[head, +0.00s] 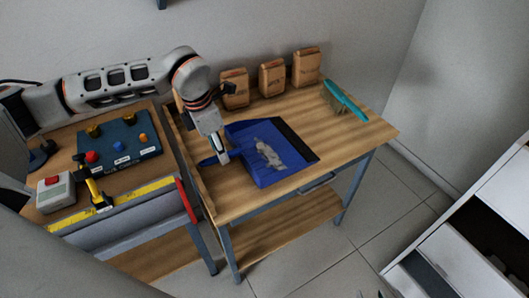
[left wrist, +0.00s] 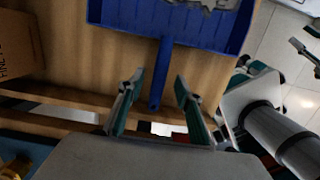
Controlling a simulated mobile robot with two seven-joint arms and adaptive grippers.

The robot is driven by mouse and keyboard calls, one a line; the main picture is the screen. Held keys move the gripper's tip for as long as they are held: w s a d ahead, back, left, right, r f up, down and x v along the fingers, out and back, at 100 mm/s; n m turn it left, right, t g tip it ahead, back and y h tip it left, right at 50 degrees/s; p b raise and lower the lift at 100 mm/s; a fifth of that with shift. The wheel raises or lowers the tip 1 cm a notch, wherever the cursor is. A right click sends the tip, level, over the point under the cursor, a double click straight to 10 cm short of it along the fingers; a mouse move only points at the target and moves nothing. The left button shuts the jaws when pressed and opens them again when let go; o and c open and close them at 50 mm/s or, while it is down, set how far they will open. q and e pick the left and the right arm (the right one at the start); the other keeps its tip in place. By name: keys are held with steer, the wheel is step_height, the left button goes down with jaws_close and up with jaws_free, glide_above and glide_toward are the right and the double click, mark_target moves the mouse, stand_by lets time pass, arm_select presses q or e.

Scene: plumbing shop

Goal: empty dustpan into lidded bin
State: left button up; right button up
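A blue dustpan (head: 245,137) lies on the wooden workbench with a pile of grey debris (head: 268,155) in its pan. Its handle points left in the head view. In the left wrist view the pan (left wrist: 120,14) is at the top, and the handle (left wrist: 160,75) runs down between my fingers. My left gripper (head: 219,152) is over the handle; in the left wrist view its fingers (left wrist: 155,97) are apart on both sides, with gaps. My right gripper (left wrist: 306,45) appears at the right edge of that view, its fingers apart and empty. I see no lidded bin.
A teal brush (head: 345,99) lies at the bench's right end. Several brown paper bags (head: 272,78) stand along the wall. White drawers (head: 450,255) stand at right.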

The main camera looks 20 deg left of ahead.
arm_select(q)
steer(key=shift+w+d+f+b, duration=0.1)
steer(key=shift+f+b, duration=0.2)
steer(key=shift+f, duration=0.85)
jaws_close()
steer(key=shift+w+r, duration=0.15)
steer(key=shift+r, duration=0.2)
step_height(320, 180, up, 11)
steer(key=p, duration=0.9)
steer(key=shift+r, duration=0.15)
steer(key=shift+r, duration=0.1)
